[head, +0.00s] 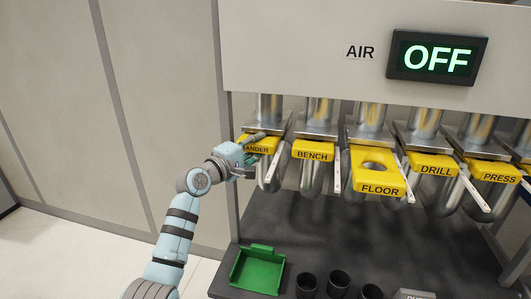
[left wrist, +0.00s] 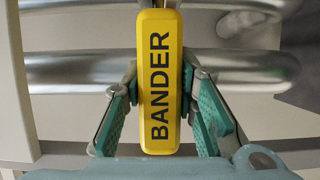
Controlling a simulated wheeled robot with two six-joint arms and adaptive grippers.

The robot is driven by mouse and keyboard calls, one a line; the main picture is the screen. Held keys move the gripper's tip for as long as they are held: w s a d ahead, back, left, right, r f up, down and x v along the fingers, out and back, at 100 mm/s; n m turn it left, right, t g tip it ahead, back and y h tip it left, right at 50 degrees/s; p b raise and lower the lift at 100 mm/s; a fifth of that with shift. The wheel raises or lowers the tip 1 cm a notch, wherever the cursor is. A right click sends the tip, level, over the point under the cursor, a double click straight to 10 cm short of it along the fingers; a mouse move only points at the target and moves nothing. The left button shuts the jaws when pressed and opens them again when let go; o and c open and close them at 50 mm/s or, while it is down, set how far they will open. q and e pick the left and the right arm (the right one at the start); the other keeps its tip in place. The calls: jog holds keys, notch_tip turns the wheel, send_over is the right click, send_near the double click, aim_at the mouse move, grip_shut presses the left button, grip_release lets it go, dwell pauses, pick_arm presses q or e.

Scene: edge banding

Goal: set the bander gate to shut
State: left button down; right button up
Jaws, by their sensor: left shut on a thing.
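The yellow bander gate (head: 262,145) is at the left end of a row of gates under metal pipes, partly hidden by my gripper. Its front looks about level with the bench gate beside it, and no hole shows in its visible part. In the left wrist view the bander gate (left wrist: 160,85) runs up the middle, with its BANDER label readable. My left gripper (head: 246,158) is at the gate's front, shut on it. In the left wrist view its green-padded fingers (left wrist: 160,98) lie on both sides of the gate. My right gripper is not in view.
The bench (head: 312,154), drill (head: 433,170) and press (head: 495,177) gates sit to the right. The floor gate (head: 380,188) sticks out, showing a round hole. An AIR display (head: 437,57) reads OFF. A green tray (head: 257,270) and dark cups (head: 306,284) stand on the dark surface below.

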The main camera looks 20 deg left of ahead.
pick_arm(q)
jog(key=c, duration=1.7)
grip_release()
jog(key=shift+r, duration=0.1)
jog(key=o, duration=0.4)
jog(key=shift+w, duration=0.1)
jog(key=shift+c, duration=0.2)
jog(key=shift+o, duration=0.3)
jog(key=shift+w, duration=0.1)
jog(key=shift+a, duration=0.1)
jog(key=v, duration=1.2)
